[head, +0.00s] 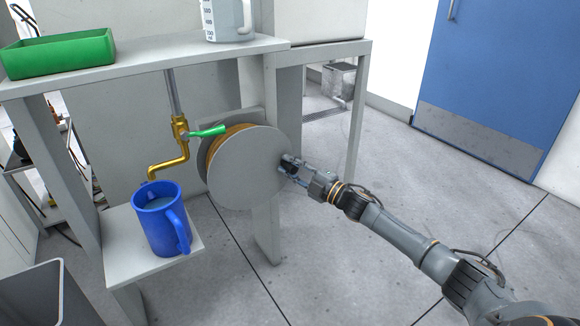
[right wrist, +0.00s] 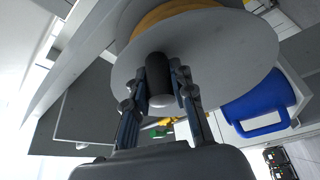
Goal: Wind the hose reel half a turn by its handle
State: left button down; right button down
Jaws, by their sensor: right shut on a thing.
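The hose reel (head: 242,165) is a grey disc with an orange-brown hose wound behind it, mounted on the grey stand. It also shows from close up in the right wrist view (right wrist: 225,55). Its handle, a short dark cylinder with a pale end (right wrist: 158,78), stands out from the disc near the rim. My right gripper (head: 290,166) is at the right edge of the disc. Its fingers are on both sides of the handle and shut on it. In the head view the gripper mostly hides the handle. My left gripper is not in view.
A brass tap (head: 178,145) with a green lever (head: 208,131) is left of the reel, above a blue mug (head: 160,215) on a low shelf (head: 125,262). A green tray (head: 60,52) and a measuring jug (head: 226,22) stand on the upper shelf. Open floor lies to the right.

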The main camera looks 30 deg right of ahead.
jog(key=shift+r, duration=0.1)
dwell(0.3)
jog(key=c, duration=1.1)
grip_release()
jog(key=shift+s+d, duration=0.1)
jog(key=shift+s, duration=0.2)
jog(key=v, duration=1.1)
jog(key=shift+s+d, duration=0.1)
jog(key=shift+s, duration=0.05)
